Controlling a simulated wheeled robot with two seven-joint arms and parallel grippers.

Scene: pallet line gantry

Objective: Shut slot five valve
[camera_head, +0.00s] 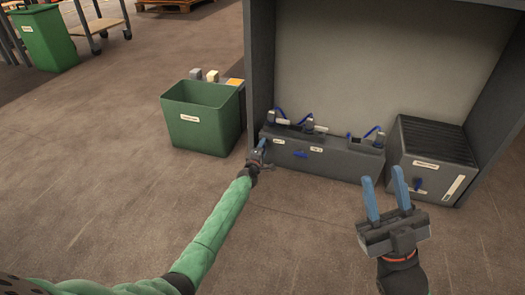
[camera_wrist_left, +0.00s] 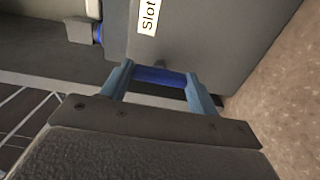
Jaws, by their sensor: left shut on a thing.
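A long grey valve box (camera_head: 340,163) sits low inside the gantry frame, with small white labels and blue handles on its front. My left gripper (camera_head: 262,148) is at the box's left end. In the left wrist view its two fingers are shut on a blue valve handle (camera_wrist_left: 160,76), which lies crosswise between them. A white label (camera_wrist_left: 148,17) above the handle reads "Slot"; its number is cut off. Another blue handle (camera_head: 300,154) is further right on the box front. My right gripper (camera_head: 384,182) is open and empty, in front of the frame.
A green bin (camera_head: 200,127) stands left of the frame. A grey ribbed cabinet (camera_head: 428,164) with a blue handle is to the right of the valve box. Fittings with blue hoses (camera_head: 308,124) stand on the box top. The floor (camera_head: 110,170) in front is clear.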

